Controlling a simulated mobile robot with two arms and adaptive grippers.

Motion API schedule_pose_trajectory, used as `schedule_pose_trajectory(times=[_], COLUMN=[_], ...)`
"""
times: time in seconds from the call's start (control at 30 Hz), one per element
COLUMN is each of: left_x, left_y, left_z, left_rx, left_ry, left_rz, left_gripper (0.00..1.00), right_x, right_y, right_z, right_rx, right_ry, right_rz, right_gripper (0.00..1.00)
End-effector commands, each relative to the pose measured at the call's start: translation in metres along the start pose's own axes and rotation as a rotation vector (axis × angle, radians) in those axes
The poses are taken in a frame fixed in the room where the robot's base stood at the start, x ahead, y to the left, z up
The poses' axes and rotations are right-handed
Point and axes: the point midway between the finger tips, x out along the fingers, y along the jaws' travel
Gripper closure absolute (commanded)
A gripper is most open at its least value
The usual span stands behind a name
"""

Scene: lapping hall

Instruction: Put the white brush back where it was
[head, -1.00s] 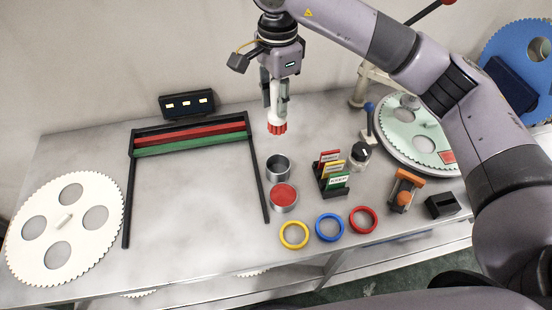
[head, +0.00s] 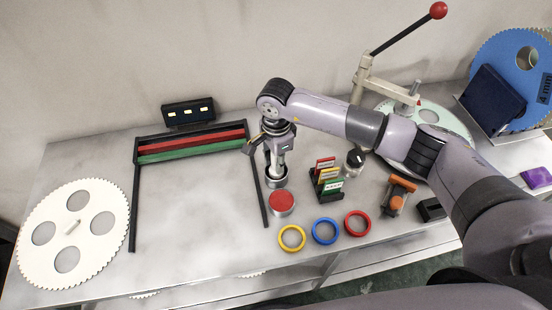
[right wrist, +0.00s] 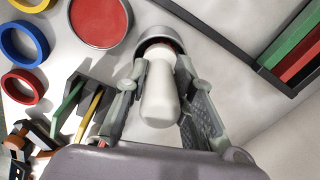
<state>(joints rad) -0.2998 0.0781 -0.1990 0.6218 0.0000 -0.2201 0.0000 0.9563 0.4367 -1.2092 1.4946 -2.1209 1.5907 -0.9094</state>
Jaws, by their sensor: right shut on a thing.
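The white brush (head: 279,160) is upright, with its white handle between the fingers of my right gripper (head: 276,168). In the right wrist view the handle of the white brush (right wrist: 159,98) fills the space between the fingers of my right gripper (right wrist: 160,75). The lower end of the brush, with its red bristles, is down inside the open grey metal cup (head: 276,183). The cup rim (right wrist: 150,38) also shows in the right wrist view. Whether the bristles touch the cup's bottom is hidden. My left gripper is not in view.
A red-topped tin (head: 282,202) stands just in front of the cup. A card rack (head: 328,196) is to the right, and yellow, blue (head: 324,231) and red rings lie in front. A black frame (head: 134,215) with coloured bars is left; its middle is bare.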

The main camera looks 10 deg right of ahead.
Motion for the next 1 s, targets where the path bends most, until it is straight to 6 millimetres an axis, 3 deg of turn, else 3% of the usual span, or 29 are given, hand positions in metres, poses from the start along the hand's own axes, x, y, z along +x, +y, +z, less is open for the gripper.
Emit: schedule_pose_trajectory(times=[0.37, 0.4, 0.7, 1.0], left_x=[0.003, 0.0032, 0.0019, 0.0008], left_y=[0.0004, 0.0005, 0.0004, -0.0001], left_z=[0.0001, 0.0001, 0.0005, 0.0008], left_rx=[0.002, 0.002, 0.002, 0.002], left_ry=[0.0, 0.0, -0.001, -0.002], left_rz=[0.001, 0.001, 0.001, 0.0], left_gripper=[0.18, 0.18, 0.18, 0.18], right_x=[0.0073, 0.0074, 0.006, 0.0049], right_y=[-0.0005, -0.0004, -0.0003, -0.0004], right_z=[0.0, 0.0, 0.0, 0.0], right_rx=[-0.001, -0.001, -0.001, -0.001], right_ry=[0.001, 0.001, 0.0, 0.0], right_rz=[-0.002, -0.001, -0.001, -0.001], right_gripper=[1.0, 0.76, 0.57, 0.57])
